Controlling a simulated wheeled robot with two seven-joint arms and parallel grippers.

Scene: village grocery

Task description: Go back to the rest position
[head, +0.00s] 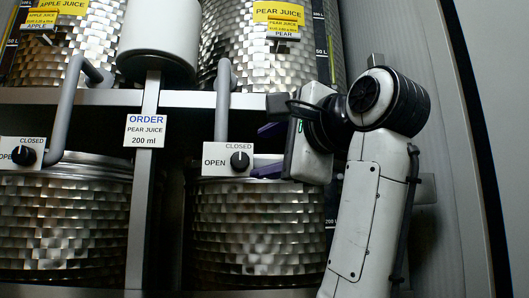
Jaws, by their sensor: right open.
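My right arm comes up from the bottom right, and its gripper (262,150) points left at mid-height. Its two dark purple fingers are apart, one above the other, with nothing between them. The fingers are close to the right-hand valve panel (228,159), whose black knob (240,160) sits between the words OPEN and CLOSED. The lower finger overlaps the panel's right side; I cannot tell whether it touches. My left gripper is not in view.
Steel tanks labelled apple juice (60,6) and pear juice (278,12) stand on a grey shelf (190,99). Lower drums (255,225) stand beneath. An order sign (145,131) reads pear juice, 200 ml. Another valve panel (22,154) is at left. A grey wall (420,50) stands at right.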

